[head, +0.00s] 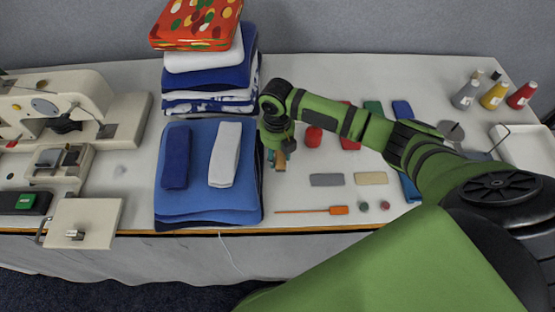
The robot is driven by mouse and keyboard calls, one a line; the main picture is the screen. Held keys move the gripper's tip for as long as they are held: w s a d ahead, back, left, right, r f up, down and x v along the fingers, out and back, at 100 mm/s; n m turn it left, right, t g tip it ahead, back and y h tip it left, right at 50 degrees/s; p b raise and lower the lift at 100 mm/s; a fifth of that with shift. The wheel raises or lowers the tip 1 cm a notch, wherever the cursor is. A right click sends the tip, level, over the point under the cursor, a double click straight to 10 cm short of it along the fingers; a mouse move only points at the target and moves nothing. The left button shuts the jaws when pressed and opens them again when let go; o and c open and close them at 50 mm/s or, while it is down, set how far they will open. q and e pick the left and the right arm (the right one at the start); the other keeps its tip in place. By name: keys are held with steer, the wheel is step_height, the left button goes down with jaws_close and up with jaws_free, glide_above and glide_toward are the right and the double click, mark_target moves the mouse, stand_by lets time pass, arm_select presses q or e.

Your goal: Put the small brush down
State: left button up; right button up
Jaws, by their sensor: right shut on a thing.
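My right gripper (277,157) reaches in from the right and points down beside the right edge of the blue folded cloth stack. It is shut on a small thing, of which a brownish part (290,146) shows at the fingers. I take it to be the small brush, mostly hidden by the gripper and wrist. I cannot tell whether it touches the table (290,185). My left gripper is not in view.
Folded blue cloths (208,200) lie left of the gripper, with a taller cloth stack (208,78) behind. To the right are a red object (313,137), a grey block (326,180), a beige block (370,178) and an orange-handled screwdriver (338,210). A sewing machine (75,95) stands left.

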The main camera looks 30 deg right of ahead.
mark_target(278, 160)
step_height(278, 160, down, 3)
steer(key=shift+f+p, duration=0.1)
steer(key=shift+p, duration=0.4)
steer(key=shift+f, duration=0.45)
steer(key=o, duration=1)
steer(key=shift+f, duration=0.1)
steer(key=shift+r, duration=0.2)
step_height(278, 160, up, 12)
steer(key=shift+b, duration=1.2)
